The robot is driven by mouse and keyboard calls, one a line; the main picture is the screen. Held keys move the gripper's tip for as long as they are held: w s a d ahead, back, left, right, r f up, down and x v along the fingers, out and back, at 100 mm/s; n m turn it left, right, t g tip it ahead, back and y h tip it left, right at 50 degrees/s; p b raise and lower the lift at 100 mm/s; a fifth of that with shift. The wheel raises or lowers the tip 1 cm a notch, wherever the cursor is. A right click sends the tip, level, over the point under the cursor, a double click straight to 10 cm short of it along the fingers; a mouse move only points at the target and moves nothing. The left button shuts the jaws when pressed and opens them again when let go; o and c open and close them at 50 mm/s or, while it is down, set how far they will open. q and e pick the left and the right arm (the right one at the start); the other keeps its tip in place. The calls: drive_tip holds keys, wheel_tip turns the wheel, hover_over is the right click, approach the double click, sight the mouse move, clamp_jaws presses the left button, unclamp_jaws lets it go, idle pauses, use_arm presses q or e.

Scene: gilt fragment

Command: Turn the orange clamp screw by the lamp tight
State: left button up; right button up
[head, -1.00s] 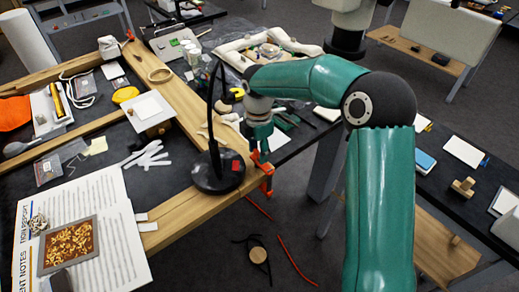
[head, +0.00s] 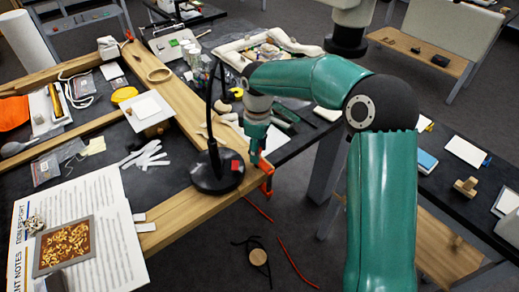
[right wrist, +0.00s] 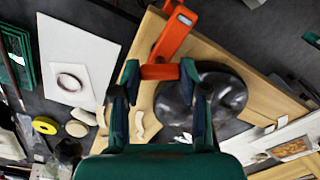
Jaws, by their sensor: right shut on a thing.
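The orange clamp (head: 267,181) sits on the wooden table edge, just right of the black lamp (head: 205,176). My right gripper (head: 258,152) reaches down to the clamp's top from above. In the right wrist view, an orange crosspiece of the clamp screw (right wrist: 160,72) lies between the fingertips of my right gripper (right wrist: 161,76), which are shut on it. The orange clamp body (right wrist: 173,38) and the black lamp base (right wrist: 222,92) show beyond it. The lower part of the screw is hidden. My left gripper is out of view.
The lamp stem stands close to the left of my right gripper. A white tray (head: 152,116), white strips (head: 146,156) and a framed gilt fragment (head: 66,244) lie on the left table. Red and black cords lie on the floor below the clamp.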

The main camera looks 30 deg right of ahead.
drive_tip(key=m, duration=0.5)
drive_tip(key=shift+w+r+m+b, duration=0.1)
drive_tip(key=shift+w+m+b, duration=0.1)
drive_tip(key=shift+m+b, duration=0.15)
drive_tip(key=m+b, duration=0.1)
drive_tip(key=m, duration=0.4)
drive_tip(key=shift+m, duration=0.25)
drive_tip(key=m, duration=0.5)
drive_tip(key=shift+b, duration=0.3)
drive_tip(key=m, duration=0.6)
drive_tip(key=shift+r+b, duration=0.1)
drive_tip(key=shift+b, duration=0.25)
drive_tip(key=shift+d, duration=0.1)
drive_tip(key=o, duration=1.1)
drive_tip(key=shift+o, duration=0.2)
